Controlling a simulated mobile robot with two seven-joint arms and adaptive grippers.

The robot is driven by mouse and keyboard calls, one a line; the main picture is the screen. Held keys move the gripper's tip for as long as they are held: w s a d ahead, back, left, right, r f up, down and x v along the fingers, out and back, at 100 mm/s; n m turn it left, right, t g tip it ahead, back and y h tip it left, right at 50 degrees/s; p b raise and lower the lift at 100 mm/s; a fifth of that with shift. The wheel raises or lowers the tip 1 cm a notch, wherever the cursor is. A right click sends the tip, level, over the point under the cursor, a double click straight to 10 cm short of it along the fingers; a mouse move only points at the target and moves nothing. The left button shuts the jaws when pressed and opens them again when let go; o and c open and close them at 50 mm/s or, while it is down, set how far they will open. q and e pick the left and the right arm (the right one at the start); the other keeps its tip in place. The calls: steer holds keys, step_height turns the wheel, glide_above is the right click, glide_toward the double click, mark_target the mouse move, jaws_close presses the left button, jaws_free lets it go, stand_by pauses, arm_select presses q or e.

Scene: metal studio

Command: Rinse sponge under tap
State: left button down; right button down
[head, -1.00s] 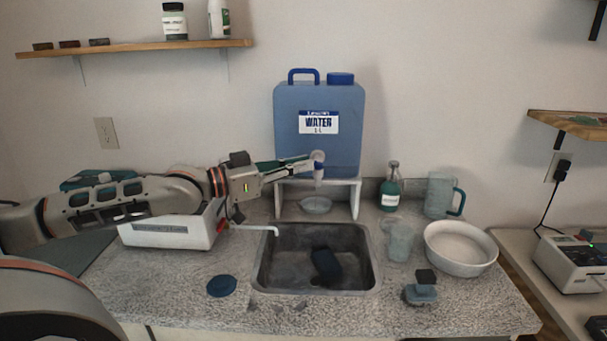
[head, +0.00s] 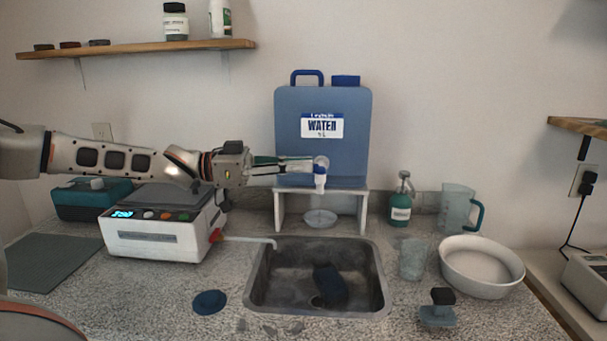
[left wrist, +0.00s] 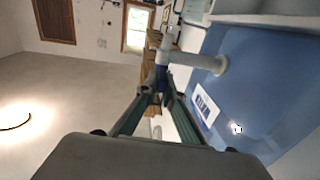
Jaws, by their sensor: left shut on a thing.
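A dark blue block, which looks like the sponge (head: 330,285), lies in the grey sink basin (head: 256,290). The blue water container (head: 300,150) stands on a white stand behind the sink. Its white and blue tap (head: 320,182) points down at the front. My left gripper (head: 312,165) reaches in from the left and is shut on the tap's upper part. In the left wrist view, the fingers (left wrist: 160,88) close at the blue end of the tap (left wrist: 195,60). Whether water runs cannot be told. My right gripper is out of view.
A small dish (head: 320,218) sits under the stand. A thin spout (head: 250,240) reaches over the sink's left edge from the white device (head: 160,235). A glass (head: 412,260), a white bowl (head: 482,268) and a soap bottle (head: 400,205) stand right. A blue disc (head: 209,302) lies front left.

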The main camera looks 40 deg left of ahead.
arm_select(q)
steer(key=shift+w+a+r+m+g+h+b, duration=0.15)
steer(key=shift+m+g+h+b, duration=0.25)
steer(key=shift+g+b, duration=0.2)
steer(key=shift+w+a+f+m+g+h+b, duration=0.1)
steer(key=shift+m+g+h+b, duration=0.25)
steer(key=shift+g+b, duration=0.2)
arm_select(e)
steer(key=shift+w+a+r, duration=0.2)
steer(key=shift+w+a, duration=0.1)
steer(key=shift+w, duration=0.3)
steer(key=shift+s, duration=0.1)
arm_select(q)
steer(key=c, duration=2.2)
jaws_free()
steer(key=shift+o, duration=0.2)
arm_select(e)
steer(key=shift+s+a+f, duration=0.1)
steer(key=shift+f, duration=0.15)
arm_select(q)
steer(key=v, duration=1.2)
